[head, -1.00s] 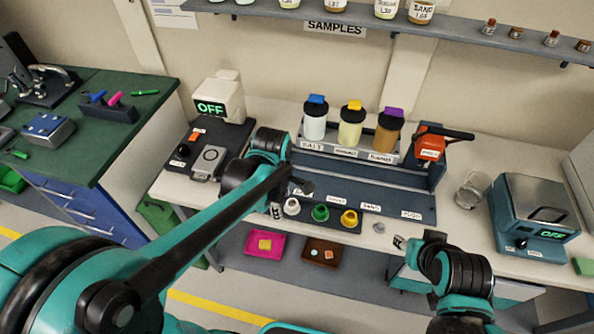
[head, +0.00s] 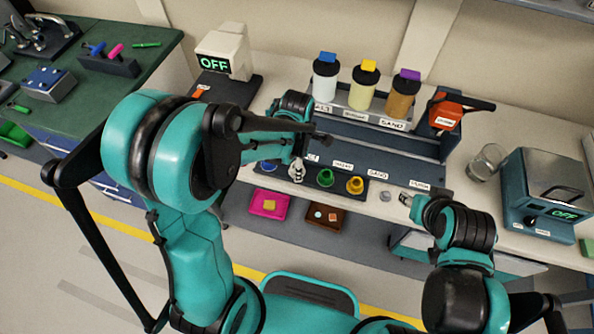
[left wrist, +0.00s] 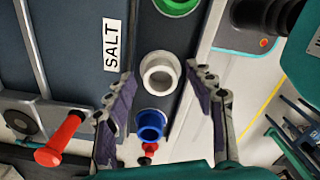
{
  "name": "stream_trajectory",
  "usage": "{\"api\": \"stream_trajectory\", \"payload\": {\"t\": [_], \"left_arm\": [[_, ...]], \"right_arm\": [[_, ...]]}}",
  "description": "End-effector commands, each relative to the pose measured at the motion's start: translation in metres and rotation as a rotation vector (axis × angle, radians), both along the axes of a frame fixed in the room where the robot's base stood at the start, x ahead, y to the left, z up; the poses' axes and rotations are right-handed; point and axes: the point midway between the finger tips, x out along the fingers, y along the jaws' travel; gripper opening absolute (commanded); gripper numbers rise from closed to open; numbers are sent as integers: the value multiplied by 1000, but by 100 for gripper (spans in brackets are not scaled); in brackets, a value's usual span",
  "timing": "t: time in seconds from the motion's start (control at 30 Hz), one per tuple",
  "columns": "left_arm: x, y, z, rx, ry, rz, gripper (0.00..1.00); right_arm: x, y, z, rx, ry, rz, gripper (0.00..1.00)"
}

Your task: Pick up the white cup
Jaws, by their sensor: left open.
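The white cup (left wrist: 161,73) stands in a dark rack in the left wrist view, between a blue cup (left wrist: 150,125) and a green cup (left wrist: 178,5). My left gripper (left wrist: 159,76) is open, its fingertips on either side of the white cup in this view, with gaps showing. I cannot tell whether the fingers are down at the cup's height.
The green cup (head: 325,178) and a yellow cup (head: 355,185) stand right of the white cup. Jars with coloured lids stand in a rack (head: 362,123) behind. A red-handled part (left wrist: 58,143) is near my left finger. A clear beaker (head: 486,162) is farther right.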

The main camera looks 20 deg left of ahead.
Motion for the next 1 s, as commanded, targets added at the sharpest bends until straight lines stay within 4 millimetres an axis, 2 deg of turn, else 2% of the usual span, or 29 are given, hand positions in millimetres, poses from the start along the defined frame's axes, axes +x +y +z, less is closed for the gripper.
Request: {"api": "stream_trajectory", "payload": {"t": [0.13, 0.17, 0.3, 0.37, 0.77, 0.87, 1.0], "left_arm": [[0, 0, 1, 0, 0, 0, 55], [0, 0, 1, 0, 0, 0, 52], [0, 0, 1, 0, 0, 0, 15], [0, 0, 1, 0, 0, 0, 0], [0, 0, 6, 0, 0, 0, 0], [0, 0, 16, 0, 0, 0, 0], [0, 0, 40, 0, 0, 0, 0]], "right_arm": [[0, 0, 1, 0, 0, 0, 40], [0, 0, 1, 0, 0, 0, 40], [0, 0, 1, 0, 0, 0, 40], [0, 0, 1, 0, 0, 0, 40], [0, 0, 4, 0, 0, 0, 40], [0, 0, 8, 0, 0, 0, 40], [0, 0, 19, 0, 0, 0, 40]]}}
